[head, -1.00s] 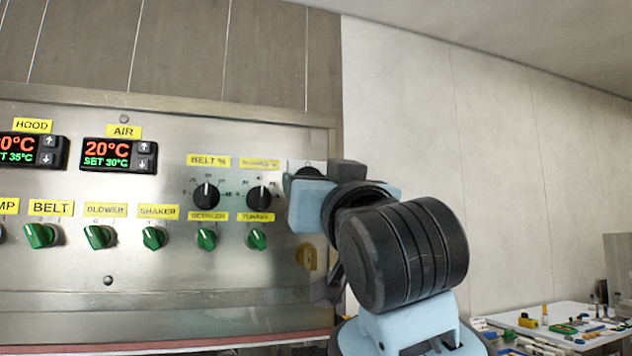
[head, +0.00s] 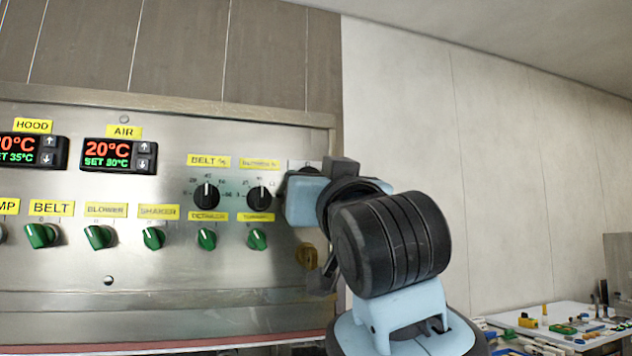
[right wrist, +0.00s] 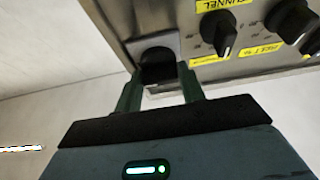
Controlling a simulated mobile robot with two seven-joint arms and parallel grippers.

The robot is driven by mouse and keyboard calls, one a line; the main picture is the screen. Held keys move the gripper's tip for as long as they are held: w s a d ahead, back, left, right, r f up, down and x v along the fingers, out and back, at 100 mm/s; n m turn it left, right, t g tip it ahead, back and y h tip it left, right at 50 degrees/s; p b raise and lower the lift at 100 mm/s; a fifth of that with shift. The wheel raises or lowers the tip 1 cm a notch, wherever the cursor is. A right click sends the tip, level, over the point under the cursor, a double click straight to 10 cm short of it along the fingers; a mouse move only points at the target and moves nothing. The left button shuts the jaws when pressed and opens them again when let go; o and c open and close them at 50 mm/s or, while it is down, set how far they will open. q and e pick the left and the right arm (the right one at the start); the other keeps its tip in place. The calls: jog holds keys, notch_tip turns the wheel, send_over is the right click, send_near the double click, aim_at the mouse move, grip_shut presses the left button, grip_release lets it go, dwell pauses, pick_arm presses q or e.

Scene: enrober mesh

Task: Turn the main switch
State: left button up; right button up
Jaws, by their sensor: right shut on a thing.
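The main switch looks to be the black knob (right wrist: 157,66) on a light plate at the panel's end in the right wrist view; I read no label on it. My right gripper (right wrist: 160,92) has a finger on each side of this knob and is shut on it. In the head view my right gripper (head: 303,183) is at the panel's right edge, and its own body and wrist hide most of the knob. The knob's exact angle is hard to tell. My left gripper is in neither view.
The steel panel (head: 150,270) carries a row of green switches (head: 155,238), two black dials (head: 206,196) and lit displays (head: 118,155) left of my gripper. A yellowish part (head: 306,256) sits just below it. A table (head: 540,333) with small items stands at lower right.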

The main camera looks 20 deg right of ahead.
jog(key=shift+n, duration=0.4)
jog(key=n+g+y, duration=0.1)
jog(key=n+y, duration=0.1)
jog(key=n, duration=0.4)
jog(key=n+g+y, duration=0.2)
jog(key=n, duration=0.4)
jog(key=n+g+y, duration=0.1)
jog(key=n+y, duration=0.1)
jog(key=n, duration=0.3)
jog(key=shift+d+r+n+y, duration=0.2)
jog(key=shift+d+n+y, duration=0.15)
jog(key=shift+n+y, duration=0.05)
jog(key=shift+n+g, duration=1)
jog(key=shift+n, duration=0.9)
jog(key=o, duration=0.9)
jog(key=shift+a, duration=0.1)
jog(key=shift+o, duration=0.2)
